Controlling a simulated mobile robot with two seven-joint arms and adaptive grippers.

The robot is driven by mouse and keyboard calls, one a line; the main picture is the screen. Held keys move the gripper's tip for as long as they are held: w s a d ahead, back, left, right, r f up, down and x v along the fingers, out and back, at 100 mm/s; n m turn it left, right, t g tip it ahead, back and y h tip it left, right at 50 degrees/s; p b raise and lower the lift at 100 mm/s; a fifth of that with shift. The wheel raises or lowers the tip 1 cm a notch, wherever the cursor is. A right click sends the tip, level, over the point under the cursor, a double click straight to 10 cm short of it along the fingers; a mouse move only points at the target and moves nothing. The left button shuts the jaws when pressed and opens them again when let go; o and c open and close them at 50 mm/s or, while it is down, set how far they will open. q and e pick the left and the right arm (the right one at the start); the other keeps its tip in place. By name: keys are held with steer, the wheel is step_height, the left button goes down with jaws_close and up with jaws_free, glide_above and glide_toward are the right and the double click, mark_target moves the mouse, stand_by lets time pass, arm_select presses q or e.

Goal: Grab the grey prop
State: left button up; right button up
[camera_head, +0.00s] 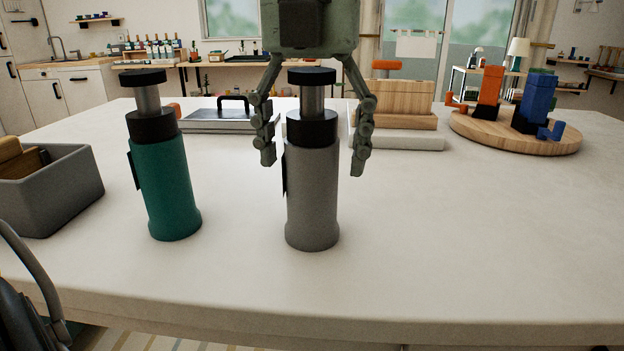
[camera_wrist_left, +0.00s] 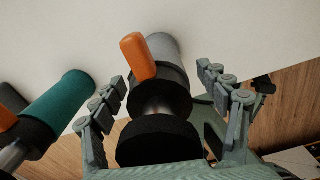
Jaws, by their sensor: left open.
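The grey prop (camera_head: 312,195) stands upright on the pale table, with a black collar and a black cap on a metal neck. My left gripper (camera_head: 314,165) hangs over it from above, open, with one finger on each side of the prop. In the left wrist view the grey prop (camera_wrist_left: 165,48) lies between the two spread fingers, its black cap close to the palm and an orange part on its side. My right gripper is not in view.
A similar teal prop (camera_head: 171,190) stands to the left. A grey bin (camera_head: 60,195) is at the left edge. Behind are a tray with a black handle (camera_head: 222,120), a wooden block (camera_head: 400,103) and a round wooden board (camera_head: 470,133) bearing orange and blue things. The front right is clear.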

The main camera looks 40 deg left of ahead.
arm_select(q)
steer(key=shift+f, duration=0.45)
steer(key=shift+c, duration=0.2)
steer(key=shift+w+r, duration=0.1)
jaws_close()
